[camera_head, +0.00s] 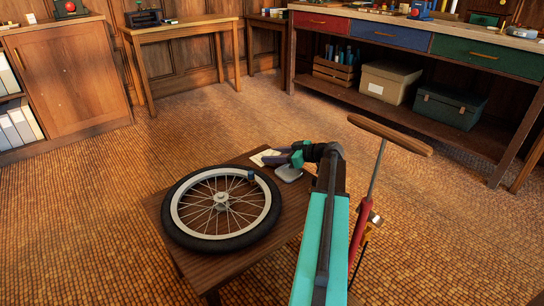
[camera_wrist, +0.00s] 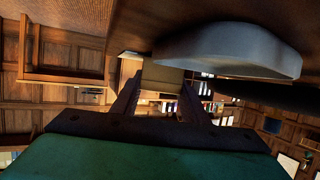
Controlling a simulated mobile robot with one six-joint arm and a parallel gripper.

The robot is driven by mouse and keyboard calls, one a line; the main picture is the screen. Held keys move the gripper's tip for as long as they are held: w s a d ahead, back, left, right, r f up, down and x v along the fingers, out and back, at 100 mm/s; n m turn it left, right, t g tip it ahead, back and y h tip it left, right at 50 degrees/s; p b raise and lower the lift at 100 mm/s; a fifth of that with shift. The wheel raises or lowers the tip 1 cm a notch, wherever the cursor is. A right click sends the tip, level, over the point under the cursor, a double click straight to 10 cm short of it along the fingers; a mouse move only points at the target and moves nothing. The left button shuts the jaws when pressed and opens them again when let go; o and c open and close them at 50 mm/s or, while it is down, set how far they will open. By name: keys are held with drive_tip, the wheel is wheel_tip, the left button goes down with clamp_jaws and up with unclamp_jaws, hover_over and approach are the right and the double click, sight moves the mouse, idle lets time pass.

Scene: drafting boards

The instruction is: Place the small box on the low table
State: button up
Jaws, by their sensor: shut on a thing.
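The low table (camera_head: 226,262) is dark wood and stands in front of me. My gripper (camera_head: 270,159) is at its far right corner, shut on a small pale box (camera_head: 261,156). In the wrist view the small box (camera_wrist: 161,78) shows tan between the two dark fingertips (camera_wrist: 158,90). The box is at or just over the table top; I cannot tell whether it touches. The fingers hide part of it.
A bicycle wheel (camera_head: 175,220) fills much of the table top. A grey rounded object (camera_head: 289,174) lies close beside my gripper; it looms large in the wrist view (camera_wrist: 230,50). A red pump with a wooden handle (camera_head: 390,134) stands right of the table.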

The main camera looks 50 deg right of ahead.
drive_tip(key=shift+f, duration=0.15)
drive_tip(key=o, duration=1.2)
drive_tip(key=shift+o, duration=0.2)
drive_tip(key=shift+s, duration=0.1)
drive_tip(key=shift+p+v, duration=1.3)
drive_tip(key=shift+v, duration=2.4)
